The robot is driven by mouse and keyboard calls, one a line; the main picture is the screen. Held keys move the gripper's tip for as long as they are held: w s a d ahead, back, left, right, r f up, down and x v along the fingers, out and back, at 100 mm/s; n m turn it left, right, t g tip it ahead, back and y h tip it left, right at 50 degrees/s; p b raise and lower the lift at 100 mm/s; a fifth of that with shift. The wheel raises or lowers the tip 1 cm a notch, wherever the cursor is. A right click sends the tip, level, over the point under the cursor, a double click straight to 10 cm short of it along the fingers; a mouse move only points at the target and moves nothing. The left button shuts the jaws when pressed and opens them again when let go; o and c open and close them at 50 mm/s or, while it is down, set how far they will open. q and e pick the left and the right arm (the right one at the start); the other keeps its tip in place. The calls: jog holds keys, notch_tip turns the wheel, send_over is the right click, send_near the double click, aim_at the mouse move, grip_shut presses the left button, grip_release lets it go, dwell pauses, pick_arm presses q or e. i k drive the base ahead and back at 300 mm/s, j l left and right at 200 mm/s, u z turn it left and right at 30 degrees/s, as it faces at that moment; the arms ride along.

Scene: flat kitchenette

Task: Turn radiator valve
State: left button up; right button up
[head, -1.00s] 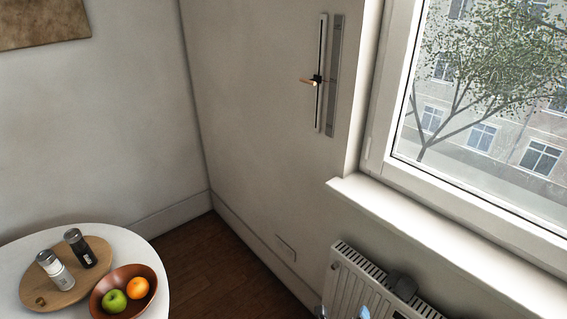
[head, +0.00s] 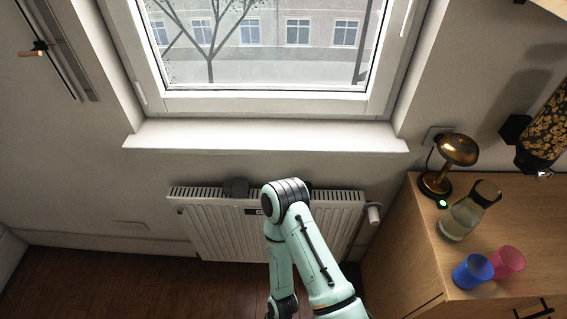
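The white radiator (head: 205,228) hangs on the wall below the window in the head view. Its valve (head: 374,213), a pale knob, sits at the radiator's upper right end, close to the side of the wooden cabinet. One of my arms, pale green with dark joints, rises in front of the radiator and hides part of its middle. The arm bends back down toward the bottom edge. Neither gripper's fingertips can be made out, and no gripper is seen at the valve.
The wooden cabinet (head: 395,265) stands right of the radiator. On it are a brass lamp (head: 457,152), a glass carafe (head: 463,215), a blue cup (head: 472,271) and a pink cup (head: 508,262). The windowsill (head: 265,136) juts out above the radiator. Floor at left is clear.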

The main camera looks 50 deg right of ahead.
aim_at(373, 215)
jog(key=z, duration=2.75)
